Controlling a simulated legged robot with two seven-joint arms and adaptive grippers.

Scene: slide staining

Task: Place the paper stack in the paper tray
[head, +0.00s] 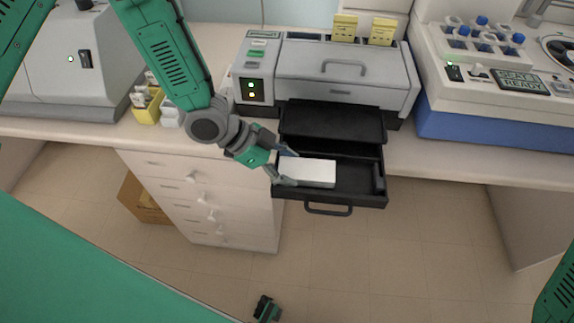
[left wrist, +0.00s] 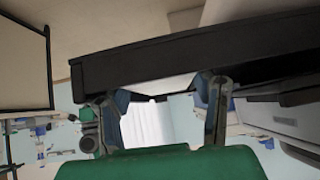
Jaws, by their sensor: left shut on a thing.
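The white paper stack (head: 312,172) lies in the left part of the black pulled-out paper tray (head: 355,180) in the head view. My left gripper (head: 287,167) is shut on the stack's left end, with one finger on the far side and one on the near side. The stack looks about level; whether it touches the tray floor is hidden. In the left wrist view the two fingers (left wrist: 165,100) straddle a pale patch under the tray's dark wall (left wrist: 190,60).
The tray sticks out of the grey printer (head: 345,62), past the counter edge, with a black flap (head: 333,118) above its rear. The tray's right part is empty. A slide stainer (head: 490,60) stands right, a yellow box (head: 147,108) left. White drawers (head: 190,190) are below.

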